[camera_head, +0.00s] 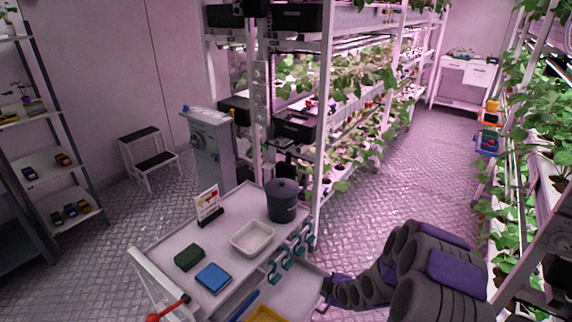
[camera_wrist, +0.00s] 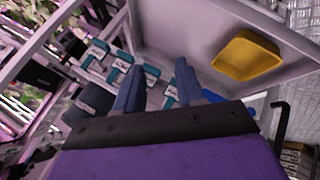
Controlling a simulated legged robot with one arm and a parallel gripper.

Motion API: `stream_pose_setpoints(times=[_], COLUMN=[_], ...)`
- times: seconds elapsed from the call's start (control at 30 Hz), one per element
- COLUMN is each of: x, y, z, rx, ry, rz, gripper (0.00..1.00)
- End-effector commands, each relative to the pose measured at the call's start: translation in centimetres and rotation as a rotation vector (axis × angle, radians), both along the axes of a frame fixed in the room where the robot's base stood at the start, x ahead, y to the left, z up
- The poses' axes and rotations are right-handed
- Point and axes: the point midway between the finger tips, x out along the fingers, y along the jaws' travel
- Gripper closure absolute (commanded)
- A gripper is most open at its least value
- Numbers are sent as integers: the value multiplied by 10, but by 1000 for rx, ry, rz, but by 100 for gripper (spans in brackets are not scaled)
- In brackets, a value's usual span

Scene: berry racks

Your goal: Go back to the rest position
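My gripper (camera_wrist: 157,85) shows in the wrist view with its two blue fingers apart and nothing between them. It is beside the cart, near the teal-handled tools (camera_wrist: 122,65) hanging on the cart's side. In the head view my arm reaches in from the lower right, and its end (camera_head: 328,291) is beside the cart's lower shelf. The fingers are too small to make out there.
The white cart (camera_head: 150,256) carries a white tray (camera_head: 253,238), dark bin (camera_head: 282,201), blue pad (camera_head: 213,278), green block (camera_head: 189,257) and sign (camera_head: 208,206). A yellow bin (camera_wrist: 247,56) sits on its lower shelf. Plant racks flank the open aisle floor (camera_head: 430,165).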

Motion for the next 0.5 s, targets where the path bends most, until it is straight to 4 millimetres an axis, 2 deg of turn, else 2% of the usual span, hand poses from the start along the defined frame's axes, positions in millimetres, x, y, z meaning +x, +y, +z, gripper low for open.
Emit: stream_pose_setpoints(times=[0.03, 0.27, 0.5], x=[-3, -40, -95], y=[1, -2, -8], z=[17, 74, 133], rx=[4, 25, 36], ry=[29, 204, 373], rz=[-21, -170, -366], gripper=[62, 62, 62])
